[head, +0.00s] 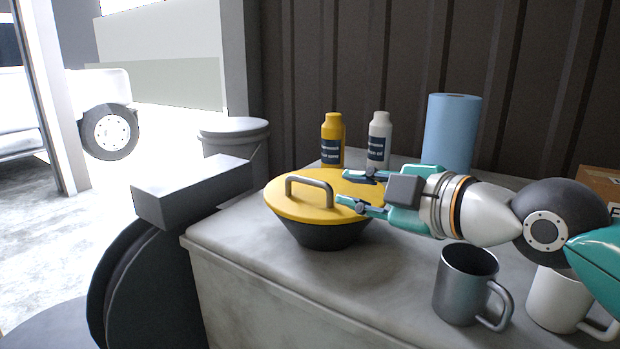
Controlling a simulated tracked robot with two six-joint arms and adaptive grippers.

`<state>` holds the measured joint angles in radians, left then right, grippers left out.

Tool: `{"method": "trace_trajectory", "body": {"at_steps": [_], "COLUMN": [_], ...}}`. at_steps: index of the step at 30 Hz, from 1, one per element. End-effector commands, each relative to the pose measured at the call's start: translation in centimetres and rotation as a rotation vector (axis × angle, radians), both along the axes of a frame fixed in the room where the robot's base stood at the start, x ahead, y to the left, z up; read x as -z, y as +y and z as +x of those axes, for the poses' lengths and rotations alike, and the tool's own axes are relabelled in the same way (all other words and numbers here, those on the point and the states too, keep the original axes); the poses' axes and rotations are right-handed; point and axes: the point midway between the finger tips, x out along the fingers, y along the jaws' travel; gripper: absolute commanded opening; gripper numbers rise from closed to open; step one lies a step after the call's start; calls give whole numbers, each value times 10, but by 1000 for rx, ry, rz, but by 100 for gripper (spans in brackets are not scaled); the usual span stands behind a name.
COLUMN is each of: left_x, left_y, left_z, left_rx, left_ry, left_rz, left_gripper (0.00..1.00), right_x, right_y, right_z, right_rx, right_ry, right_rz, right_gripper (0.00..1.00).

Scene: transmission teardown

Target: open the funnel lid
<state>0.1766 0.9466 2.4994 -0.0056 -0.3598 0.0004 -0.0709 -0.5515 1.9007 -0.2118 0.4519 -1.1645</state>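The funnel (322,234) is a dark, tapered bowl standing on the grey worktop. Its yellow lid (290,208) lies flat on top and covers it. A grey arched handle (309,184) stands up from the lid. My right gripper (341,186) reaches in from the right, low over the right part of the lid. Its two teal fingers are spread apart, with nothing seen between them. The fingertips point at the handle and are just right of it; I cannot tell whether they touch the lid. My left gripper is not in view.
A yellow bottle (332,141), a white bottle (379,141) and a blue paper roll (451,132) stand behind. A grey mug (463,286) and a white mug (555,299) stand at front right. The worktop (290,262) is clear before the funnel. A lidded bin (233,128) stands behind left.

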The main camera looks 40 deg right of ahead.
Motion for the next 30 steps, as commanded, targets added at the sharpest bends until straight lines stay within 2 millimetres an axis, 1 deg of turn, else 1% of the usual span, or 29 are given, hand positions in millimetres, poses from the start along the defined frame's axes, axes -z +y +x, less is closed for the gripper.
{"method": "trace_trajectory", "body": {"at_steps": [1, 3, 9, 12, 15, 18, 21, 29, 30], "left_x": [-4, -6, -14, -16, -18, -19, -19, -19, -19], "left_y": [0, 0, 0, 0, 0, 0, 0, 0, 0], "left_z": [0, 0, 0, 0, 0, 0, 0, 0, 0], "left_rx": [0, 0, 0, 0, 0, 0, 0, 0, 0], "left_ry": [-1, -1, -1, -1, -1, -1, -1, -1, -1], "left_rz": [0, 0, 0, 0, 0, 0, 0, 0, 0], "left_gripper": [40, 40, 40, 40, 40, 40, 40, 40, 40], "right_x": [2, 6, 14, 18, 20, 22, 22, 22, 22], "right_y": [1, 2, 6, 7, 8, 8, 8, 9, 9], "right_z": [13, 28, 70, 85, 97, 104, 107, 108, 107], "right_rx": [-2, -2, -5, -5, -6, -6, -6, -6, -6], "right_ry": [7, 7, 5, 3, 2, 1, 0, -1, -1], "right_rz": [0, 0, 1, 0, 0, 0, 0, -1, -1], "right_gripper": [23, 23, 23, 23, 23, 23, 23, 23, 16]}}
